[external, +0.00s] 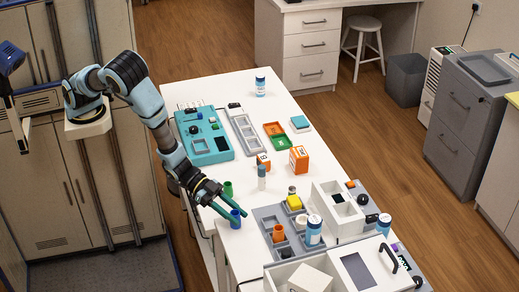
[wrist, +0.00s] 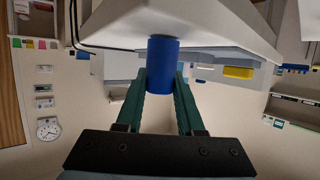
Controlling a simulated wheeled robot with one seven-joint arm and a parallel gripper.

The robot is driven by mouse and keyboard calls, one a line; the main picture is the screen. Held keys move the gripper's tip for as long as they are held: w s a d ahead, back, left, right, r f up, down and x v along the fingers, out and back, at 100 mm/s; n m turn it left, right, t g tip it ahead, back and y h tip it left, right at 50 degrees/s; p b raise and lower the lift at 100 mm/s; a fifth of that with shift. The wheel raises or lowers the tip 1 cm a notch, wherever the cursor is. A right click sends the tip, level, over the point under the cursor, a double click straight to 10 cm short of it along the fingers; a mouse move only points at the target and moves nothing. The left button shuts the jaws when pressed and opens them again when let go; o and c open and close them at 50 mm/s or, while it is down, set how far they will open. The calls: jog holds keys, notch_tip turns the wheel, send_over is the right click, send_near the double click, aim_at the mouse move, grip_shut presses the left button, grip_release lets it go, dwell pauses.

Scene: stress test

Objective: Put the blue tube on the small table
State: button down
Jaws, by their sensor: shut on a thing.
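The blue tube (external: 235,219) is at the left edge of the long white table (external: 205,85). My gripper (external: 233,208) reaches in from the left with its green fingers on the tube. In the wrist view, the blue tube (wrist: 163,66) sits between the two green fingertips (wrist: 162,84), shut on it, with a white surface edge close behind its far end. I cannot tell whether the tube touches the tabletop.
A green cup (external: 228,188) stands close beside my fingers. A white and blue bottle (external: 261,177), orange boxes (external: 299,159) and a grey tray (external: 272,215) with small items lie to the right. The table's far part has bare room.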

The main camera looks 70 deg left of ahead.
jog(key=shift+f, duration=0.1)
jog(key=shift+f, duration=0.15)
jog(key=c, duration=0.5)
grip_release()
